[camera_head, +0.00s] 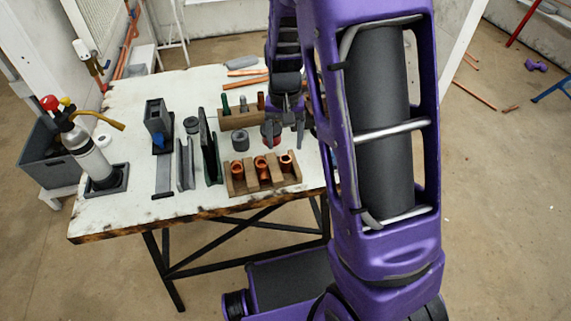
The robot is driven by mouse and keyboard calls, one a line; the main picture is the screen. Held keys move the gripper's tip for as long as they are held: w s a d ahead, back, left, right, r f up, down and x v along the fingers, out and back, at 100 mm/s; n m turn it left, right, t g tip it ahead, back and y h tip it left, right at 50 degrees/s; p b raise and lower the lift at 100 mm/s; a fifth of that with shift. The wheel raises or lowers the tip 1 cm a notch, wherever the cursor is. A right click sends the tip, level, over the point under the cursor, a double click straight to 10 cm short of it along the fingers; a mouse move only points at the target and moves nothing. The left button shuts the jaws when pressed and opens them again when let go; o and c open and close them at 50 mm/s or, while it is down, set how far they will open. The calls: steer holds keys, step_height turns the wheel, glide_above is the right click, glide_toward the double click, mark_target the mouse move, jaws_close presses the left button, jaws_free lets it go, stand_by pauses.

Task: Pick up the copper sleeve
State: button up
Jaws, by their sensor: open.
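Several small copper fittings sit in a wooden block (263,186) at the front of the worktable: a left one (236,170), a middle one (261,167) and a right one (286,162). I cannot tell which of them is the copper sleeve. My gripper (286,126) is small and dark in this view, pointing down over the table behind the block. It is open and appears apart from the copper pieces. My purple arm hides the right part of the table.
The white table (110,215) also holds a tool block (240,119), a grey ring (240,141), a red-topped item (270,130), dark upright plates (208,150) and a torch bottle (90,155). Copper strips (246,82) lie at the back. The front left of the table is clear.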

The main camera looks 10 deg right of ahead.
mark_target(286, 164)
steer(key=shift+w+d+f, duration=0.1)
steer(key=shift+w+f, duration=0.05)
steer(key=shift+f, duration=1.4)
steer(key=shift+w+d+f, duration=0.1)
steer(key=shift+f, duration=1.4)
steer(key=shift+c, duration=0.3)
jaws_close()
